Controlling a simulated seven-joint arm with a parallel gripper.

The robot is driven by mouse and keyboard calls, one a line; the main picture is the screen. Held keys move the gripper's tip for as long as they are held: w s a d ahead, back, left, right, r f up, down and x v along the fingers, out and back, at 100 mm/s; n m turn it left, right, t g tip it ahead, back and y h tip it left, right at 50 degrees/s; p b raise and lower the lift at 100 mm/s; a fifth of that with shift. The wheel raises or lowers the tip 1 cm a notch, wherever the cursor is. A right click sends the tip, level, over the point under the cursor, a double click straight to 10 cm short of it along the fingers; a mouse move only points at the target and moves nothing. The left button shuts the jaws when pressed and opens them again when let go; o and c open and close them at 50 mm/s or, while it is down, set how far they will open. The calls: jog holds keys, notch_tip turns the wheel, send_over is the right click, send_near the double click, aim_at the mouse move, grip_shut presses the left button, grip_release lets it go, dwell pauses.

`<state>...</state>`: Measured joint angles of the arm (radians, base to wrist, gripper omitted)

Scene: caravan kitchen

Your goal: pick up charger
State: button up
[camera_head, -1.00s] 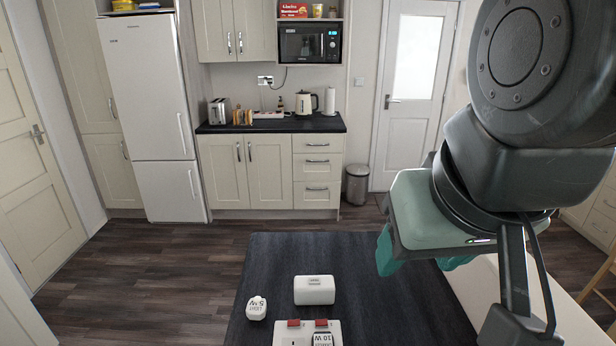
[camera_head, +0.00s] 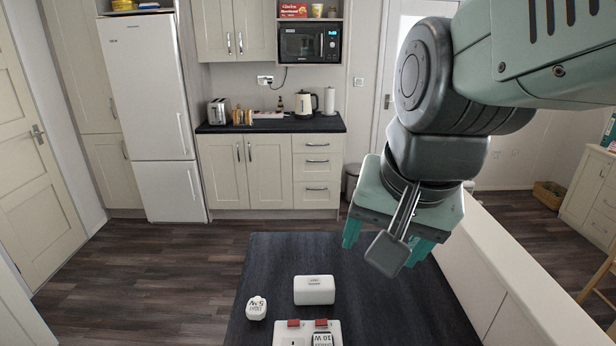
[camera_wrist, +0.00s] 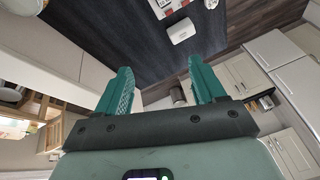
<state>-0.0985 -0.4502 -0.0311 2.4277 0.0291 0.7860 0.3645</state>
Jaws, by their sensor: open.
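A small white charger marked "5 W" (camera_head: 256,308) lies on the dark table at lower left in the head view. A larger white block (camera_head: 314,290) with small print lies right of it and also shows in the wrist view (camera_wrist: 181,32). Nearer, a white socket strip (camera_head: 290,334) with two red switches holds a white charger marked "10 W" (camera_head: 322,339). The picture's bottom edge cuts both off. My gripper (camera_head: 386,245) is open and empty above the table's right part, to the right of these things. In the wrist view its teal fingers (camera_wrist: 160,70) stand apart.
The dark table top (camera_head: 400,310) is clear around the white block and to its right. A long pale bench or ledge (camera_head: 500,265) runs along the table's right side. The counter (camera_head: 270,125), fridge and bin stand far back.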

jog(key=w+a+f+m+g, duration=0.2)
jog(key=w+a+f+m, duration=0.1)
jog(key=w+f+m, duration=0.5)
jog(key=m+g, duration=0.2)
jog(key=m, duration=0.4)
send_near(323, 342)
jog(key=f, duration=0.3)
jog(key=shift+w+a+f+h, duration=0.1)
jog(key=shift+a+f+h, duration=0.2)
jog(key=shift+a, duration=0.05)
jog(key=shift+d+f, duration=0.1)
jog(key=shift+f, duration=2.9)
jog(key=c, duration=0.8)
jog(key=shift+r, duration=0.1)
